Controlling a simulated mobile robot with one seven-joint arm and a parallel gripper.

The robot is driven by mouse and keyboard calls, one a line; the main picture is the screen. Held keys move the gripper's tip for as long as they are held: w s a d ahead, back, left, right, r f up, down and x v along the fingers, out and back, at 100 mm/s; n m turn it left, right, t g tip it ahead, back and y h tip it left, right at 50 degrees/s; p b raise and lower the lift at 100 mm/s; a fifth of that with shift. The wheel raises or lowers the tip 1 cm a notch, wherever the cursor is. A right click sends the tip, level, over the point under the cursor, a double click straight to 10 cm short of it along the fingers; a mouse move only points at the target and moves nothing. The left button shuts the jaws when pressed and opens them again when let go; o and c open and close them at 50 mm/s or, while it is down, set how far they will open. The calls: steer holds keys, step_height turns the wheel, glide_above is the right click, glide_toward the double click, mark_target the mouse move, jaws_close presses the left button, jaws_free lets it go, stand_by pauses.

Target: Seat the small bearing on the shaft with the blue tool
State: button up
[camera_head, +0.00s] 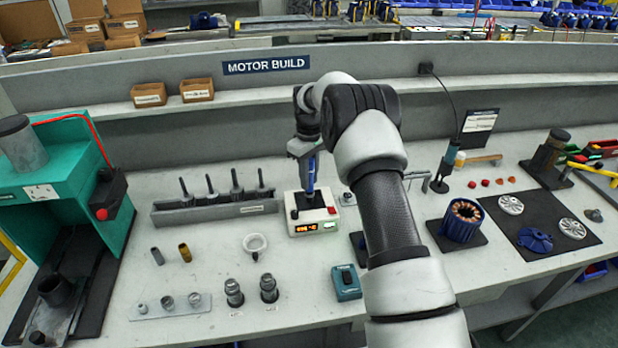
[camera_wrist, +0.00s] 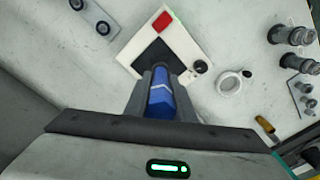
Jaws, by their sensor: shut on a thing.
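My gripper (camera_head: 309,160) is shut on the blue tool (camera_head: 311,174), which points down over the white box (camera_head: 300,229). The box has a black top plate, a red button and a lit display. In the wrist view the tool (camera_wrist: 160,98) sits between both fingers (camera_wrist: 160,90), over the black plate (camera_wrist: 158,58). Its lower end is hidden there; I cannot tell whether it touches the plate. Several upright shafts (camera_head: 236,180) stand in a grey rack (camera_head: 215,212). Several small metal rings or bearings lie on a pale plate (camera_head: 146,311). I cannot tell which is the small bearing.
A white ring (camera_head: 255,243), two dark stepped parts (camera_head: 269,288) and a teal box (camera_head: 346,283) stand in front. A teal press (camera_head: 70,180) is at left. A copper-wound stator (camera_head: 462,220) stands right of my arm. Bare bench lies around the white ring.

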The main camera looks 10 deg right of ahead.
steer(key=shift+r+p, duration=0.85)
steer(key=shift+r, duration=1)
steer(key=shift+r+p, duration=2.1)
steer(key=shift+r, duration=2.85)
steer(key=shift+w+a, duration=0.1)
